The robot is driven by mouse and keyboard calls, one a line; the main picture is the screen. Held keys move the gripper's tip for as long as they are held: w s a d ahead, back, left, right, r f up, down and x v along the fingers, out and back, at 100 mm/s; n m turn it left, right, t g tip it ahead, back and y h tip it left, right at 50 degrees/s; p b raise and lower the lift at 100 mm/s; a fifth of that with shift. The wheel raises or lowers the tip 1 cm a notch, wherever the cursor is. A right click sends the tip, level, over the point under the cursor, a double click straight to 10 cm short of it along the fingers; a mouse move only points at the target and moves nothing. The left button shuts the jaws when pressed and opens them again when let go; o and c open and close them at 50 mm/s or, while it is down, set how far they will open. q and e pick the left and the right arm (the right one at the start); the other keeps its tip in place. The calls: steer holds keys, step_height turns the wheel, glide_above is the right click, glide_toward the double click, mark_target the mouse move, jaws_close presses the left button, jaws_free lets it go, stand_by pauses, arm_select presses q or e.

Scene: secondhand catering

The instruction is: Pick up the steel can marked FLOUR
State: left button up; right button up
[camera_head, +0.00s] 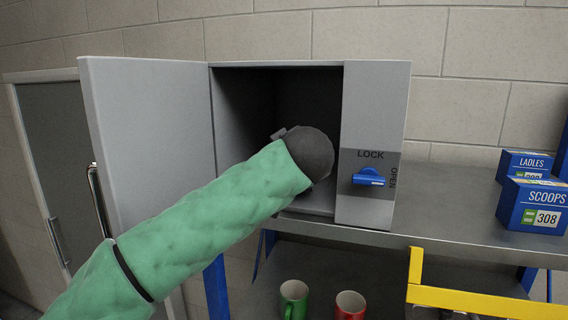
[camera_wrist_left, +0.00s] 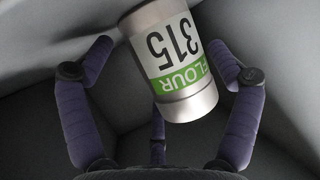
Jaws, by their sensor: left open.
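The steel can marked FLOUR (camera_wrist_left: 188,103) shows in the left wrist view, with a white and green label that reads 315 upside down. It lies between the spread fingers of my left gripper (camera_wrist_left: 160,46), with gaps visible on both sides. The gripper is open and not closed on the can. In the head view my left arm reaches into the open grey cabinet (camera_head: 372,95). The dark wrist end hides the gripper's fingers and the can there. My right gripper is in neither view.
The cabinet door (camera_head: 148,150) stands open on the left. A blue LOCK/OPEN knob (camera_head: 368,177) sticks out from the right front panel. Blue LADLES (camera_head: 522,164) and SCOOPS (camera_head: 532,205) boxes stand on the steel shelf (camera_head: 445,205). Green (camera_head: 294,300) and red (camera_head: 350,306) mugs stand below.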

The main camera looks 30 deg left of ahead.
arm_select(q)
steer(key=shift+w+a+f, duration=0.1)
steer(key=shift+w+a, duration=0.05)
steer(key=shift+w, duration=0.05)
steer(key=shift+s, duration=0.15)
steer(key=shift+c, duration=1.4)
steer(key=c, duration=0.8)
